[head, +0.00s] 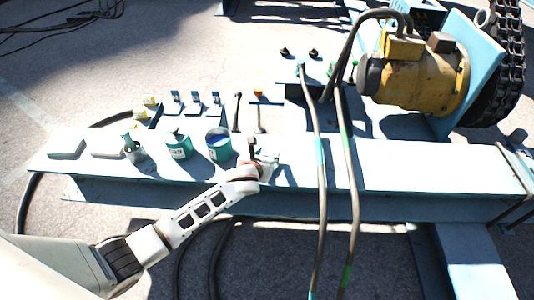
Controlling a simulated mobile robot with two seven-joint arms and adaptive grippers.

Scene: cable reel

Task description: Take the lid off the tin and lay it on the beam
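A teal tin (179,147) with a pale label stands upright on the light blue beam (400,165). Its top looks covered, with a small raised part. Right of it stands another labelled tin (219,147); its top shows dark blue inside a pale rim, and I cannot tell whether that is a lid or paint. My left gripper (259,150) is low over the beam, just right of this second tin and apart from it. Its fingers are small and partly hidden by the wrist, so I cannot tell whether they hold anything. My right gripper is out of view.
A small can with tools (133,150) and two flat pale blocks (67,148) occupy the beam's left end. Two hanging cables (321,170) cross the beam right of my gripper. A yellow motor (412,80) stands behind. The beam's right part is mostly clear.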

